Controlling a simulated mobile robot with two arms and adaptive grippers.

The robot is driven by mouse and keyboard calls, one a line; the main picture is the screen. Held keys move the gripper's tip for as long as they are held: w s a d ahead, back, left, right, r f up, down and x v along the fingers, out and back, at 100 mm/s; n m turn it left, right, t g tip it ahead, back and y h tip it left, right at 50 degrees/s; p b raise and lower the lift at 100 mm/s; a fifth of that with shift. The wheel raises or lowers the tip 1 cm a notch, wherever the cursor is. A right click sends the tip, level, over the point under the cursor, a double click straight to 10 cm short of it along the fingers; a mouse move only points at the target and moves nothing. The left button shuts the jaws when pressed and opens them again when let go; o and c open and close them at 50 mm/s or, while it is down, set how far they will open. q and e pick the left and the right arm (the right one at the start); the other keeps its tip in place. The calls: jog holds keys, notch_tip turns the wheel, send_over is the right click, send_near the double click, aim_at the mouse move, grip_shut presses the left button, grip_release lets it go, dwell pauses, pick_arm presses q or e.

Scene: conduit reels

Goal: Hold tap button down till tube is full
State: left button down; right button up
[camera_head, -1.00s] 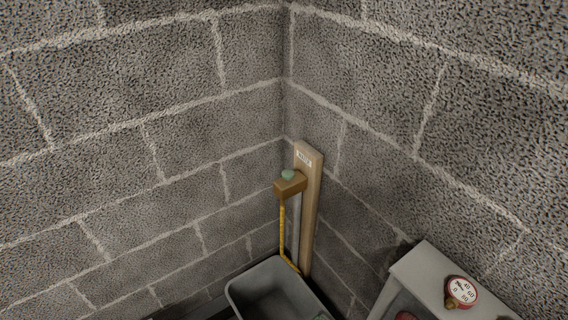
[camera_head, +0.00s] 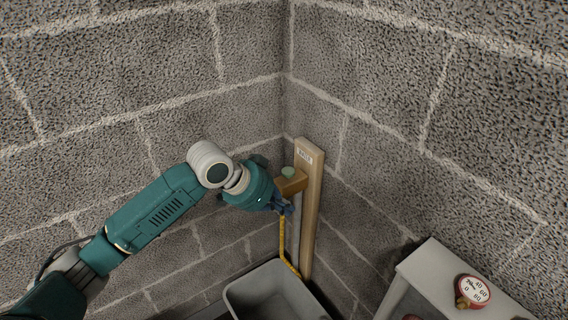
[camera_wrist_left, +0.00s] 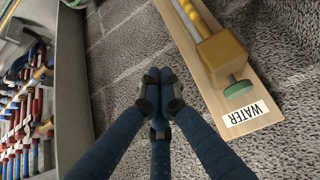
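The tap is a brass block (camera_head: 292,184) with a round green button (camera_head: 288,171) on top, fixed to an upright wooden board (camera_head: 311,205) in the wall corner. The board's WATER label shows in the left wrist view (camera_wrist_left: 246,114), as do the brass block (camera_wrist_left: 222,56) and green button (camera_wrist_left: 238,88). A yellow tube (camera_head: 283,240) hangs from the tap towards a grey basin (camera_head: 246,279); its fill level cannot be told. My left gripper (camera_head: 284,207) is beside the tap, its dark blue fingers (camera_wrist_left: 159,92) drawn together, empty and apart from the button. My right gripper is not in view.
A pale stand (camera_head: 440,275) with a red-rimmed gauge (camera_head: 473,290) is at lower right. Block walls close in behind and beside the board. In the left wrist view, a grey container (camera_wrist_left: 70,70) holds several red and blue items at left.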

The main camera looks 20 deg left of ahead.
pick_arm(q)
jog(key=w+a+r, duration=0.2)
jog(key=a+r, duration=0.1)
jog(key=r, duration=0.6)
jog(key=w+a+r+t, duration=0.1)
jog(key=a+r, duration=0.3)
jog(key=r, duration=0.5)
jog(key=shift+w+a+r+h, duration=0.15)
jog(key=shift+w+a+h, duration=0.15)
jog(key=shift+w+h, duration=0.1)
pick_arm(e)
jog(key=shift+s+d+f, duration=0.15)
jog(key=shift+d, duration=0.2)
pick_arm(q)
jog(key=p, duration=0.2)
send_over(284, 171)
notch_tip(284, 171, down, 7)
jog(key=shift+r, duration=0.1)
notch_tip(284, 171, down, 3)
jog(key=shift+w+r+p, duration=0.1)
jog(key=shift+p, duration=0.4)
jog(key=shift+a+f, duration=0.1)
jog(key=shift+f, duration=0.65)
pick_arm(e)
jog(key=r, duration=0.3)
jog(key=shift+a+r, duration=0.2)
pick_arm(q)
jog(key=shift+f, duration=0.1)
